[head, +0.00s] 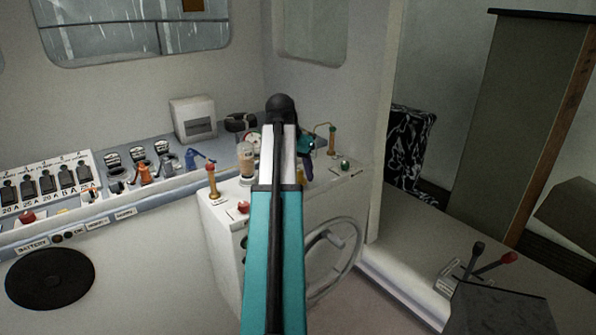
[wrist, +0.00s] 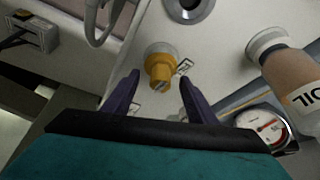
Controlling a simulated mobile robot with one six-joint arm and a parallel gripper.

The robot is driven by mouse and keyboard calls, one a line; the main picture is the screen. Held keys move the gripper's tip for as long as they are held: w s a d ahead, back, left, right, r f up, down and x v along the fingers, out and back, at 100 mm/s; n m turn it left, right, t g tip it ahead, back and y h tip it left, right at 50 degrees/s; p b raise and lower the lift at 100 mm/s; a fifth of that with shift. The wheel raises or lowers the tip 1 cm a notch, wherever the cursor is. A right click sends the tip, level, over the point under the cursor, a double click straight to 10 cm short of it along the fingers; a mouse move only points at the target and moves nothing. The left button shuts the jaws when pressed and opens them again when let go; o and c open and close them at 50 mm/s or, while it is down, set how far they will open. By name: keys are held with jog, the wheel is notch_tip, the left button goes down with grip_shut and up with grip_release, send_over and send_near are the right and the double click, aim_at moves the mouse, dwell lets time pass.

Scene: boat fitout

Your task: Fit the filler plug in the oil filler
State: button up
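A yellow plug (wrist: 160,67) with a pale round base stands on the white top in the wrist view; I take it for the filler plug. My gripper (wrist: 157,92) is open, its purple fingers spread to either side of and just short of the plug, not touching it. A dark round hole with a metal rim (wrist: 188,8), which looks like the oil filler, is at the top edge of the wrist view, partly cut off.
An oil bottle (wrist: 290,75) and a round gauge (wrist: 262,128) are on the right in the wrist view. In the head view a brass post with a red knob (head: 212,180) and another brass post (head: 332,140) flank the arm. A handwheel (head: 335,255) is below.

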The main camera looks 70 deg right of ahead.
jog(key=shift+r, duration=0.15)
jog(key=s+b+v, duration=0.1)
jog(key=b+v, duration=0.2)
jog(key=v, duration=1)
jog(key=shift+w+r, duration=0.3)
jog(key=shift+w, duration=0.15)
dwell(0.9)
